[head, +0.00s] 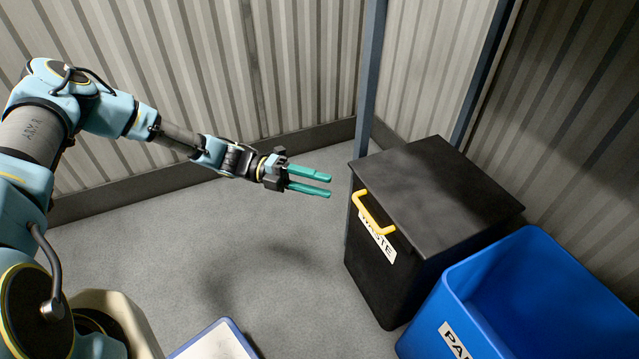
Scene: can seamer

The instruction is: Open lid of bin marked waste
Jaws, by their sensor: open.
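The black bin (372,280) marked "WASTE" stands on the floor at the right. Its flat black lid (440,185) is shut. A yellow handle (372,212) sits at the lid's front left edge, and partly covers the white WASTE label (378,238). My gripper (330,184) is open and empty, with two teal fingers pointing right toward the bin. It is to the left of the handle and apart from it.
An open blue bin (480,290) with a partly cut-off label stands to the right of the waste bin, close against it. A blue-grey post (370,70) rises behind the waste bin. Corrugated walls (200,80) enclose the corner. A blue-edged white object (215,345) shows at the bottom. Grey floor (270,260) is clear in the middle.

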